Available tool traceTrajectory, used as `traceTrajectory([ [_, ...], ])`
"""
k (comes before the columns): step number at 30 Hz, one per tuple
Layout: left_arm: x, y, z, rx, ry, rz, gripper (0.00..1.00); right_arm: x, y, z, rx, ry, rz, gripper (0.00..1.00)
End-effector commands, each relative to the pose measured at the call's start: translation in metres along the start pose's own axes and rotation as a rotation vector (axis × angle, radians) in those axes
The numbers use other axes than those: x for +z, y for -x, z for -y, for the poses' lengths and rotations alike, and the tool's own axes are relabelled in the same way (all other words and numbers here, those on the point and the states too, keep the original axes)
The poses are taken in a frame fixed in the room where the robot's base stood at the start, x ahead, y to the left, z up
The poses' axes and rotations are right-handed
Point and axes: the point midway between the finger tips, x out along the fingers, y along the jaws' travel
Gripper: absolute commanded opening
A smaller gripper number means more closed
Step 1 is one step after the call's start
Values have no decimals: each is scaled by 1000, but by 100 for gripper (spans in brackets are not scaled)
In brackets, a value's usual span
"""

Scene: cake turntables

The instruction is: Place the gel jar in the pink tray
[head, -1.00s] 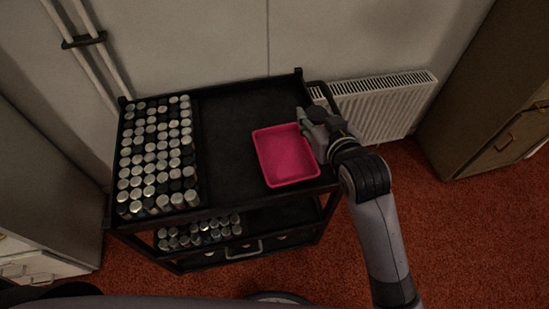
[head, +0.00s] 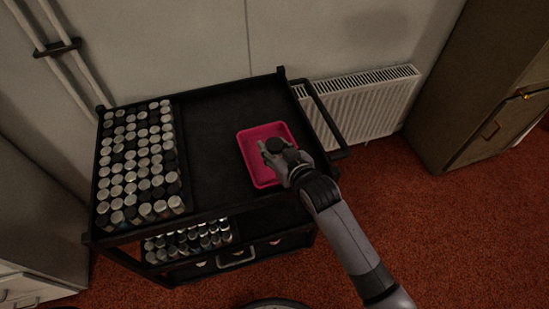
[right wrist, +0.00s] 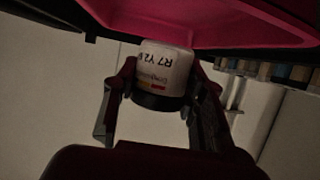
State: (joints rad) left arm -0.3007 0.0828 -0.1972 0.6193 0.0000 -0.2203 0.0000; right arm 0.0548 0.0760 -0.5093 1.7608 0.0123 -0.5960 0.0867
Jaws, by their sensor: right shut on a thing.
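The pink tray (head: 253,170) lies on the top shelf of a black cart, right of its middle. My right gripper (head: 272,152) is over the tray's right part. In the right wrist view the gripper (right wrist: 160,105) is shut on the gel jar (right wrist: 163,75), which has a white printed label and a black end. The jar's dark end (head: 275,145) shows between the fingers in the head view. The pink tray (right wrist: 230,20) also fills the top of the right wrist view, close to the jar. I cannot tell whether jar and tray touch. My left gripper is out of view.
The black cart (head: 215,115) carries rows of silver- and dark-topped jars (head: 135,160) on its left side. More jars (head: 190,238) stand on the lower shelf. A white radiator (head: 365,105) is behind, right of the cart. The shelf between jars and tray is bare.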

Motion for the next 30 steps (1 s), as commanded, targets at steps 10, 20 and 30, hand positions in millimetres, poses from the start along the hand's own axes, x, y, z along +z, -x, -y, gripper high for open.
traceTrajectory([
  [10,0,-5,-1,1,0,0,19,39,-16,0,0,0,0,10],
  [20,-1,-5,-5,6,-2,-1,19,42,-18,0,0,0,-3,10],
  [30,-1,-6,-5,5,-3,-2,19,45,-19,0,0,0,-1,54],
])
